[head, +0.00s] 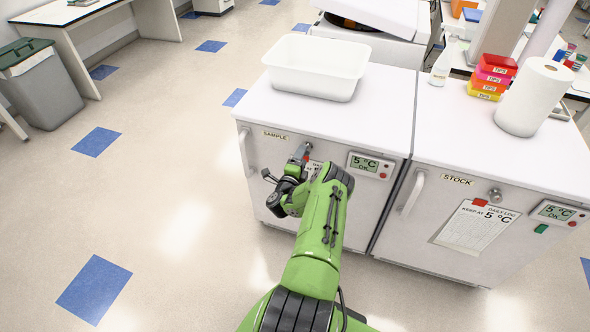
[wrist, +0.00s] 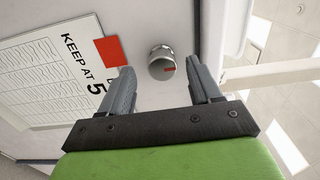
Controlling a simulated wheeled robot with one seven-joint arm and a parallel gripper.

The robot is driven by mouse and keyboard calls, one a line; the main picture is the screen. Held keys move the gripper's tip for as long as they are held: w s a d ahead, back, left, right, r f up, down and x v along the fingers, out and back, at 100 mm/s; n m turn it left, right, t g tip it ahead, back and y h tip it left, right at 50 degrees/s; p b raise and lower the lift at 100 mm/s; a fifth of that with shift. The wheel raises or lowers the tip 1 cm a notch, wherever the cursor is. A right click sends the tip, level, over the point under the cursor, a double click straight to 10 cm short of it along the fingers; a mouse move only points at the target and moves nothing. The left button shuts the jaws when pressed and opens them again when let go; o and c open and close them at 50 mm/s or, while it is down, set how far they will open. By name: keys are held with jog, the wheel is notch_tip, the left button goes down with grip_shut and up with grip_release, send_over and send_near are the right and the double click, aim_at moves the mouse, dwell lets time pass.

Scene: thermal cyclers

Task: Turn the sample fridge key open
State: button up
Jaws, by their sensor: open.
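The sample fridge (head: 262,160) is the left white unit under the worktop, with a SAMPLE label and a shut door. Its key knob (wrist: 161,64) is a round silver lock with a red mark on its face, clear in the wrist view. My gripper (wrist: 159,67) is open, with one grey finger on each side of the knob in that view. The fingers look apart from the knob; the exact depth gap is hard to tell.
The daily log sheet (wrist: 50,75) with a red magnet (wrist: 110,51) is beside the knob. A display (head: 370,165) sits to its right, a door handle (head: 244,152) to its left. The stock fridge (head: 420,225) stands to the right. A white tub (head: 316,82) is on top.

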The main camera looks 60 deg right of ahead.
jog(key=s+a+p, duration=0.2)
jog(key=a+p, duration=0.6)
jog(key=a, duration=0.5)
jog(key=shift+a, duration=0.25)
jog(key=shift+r, duration=0.1)
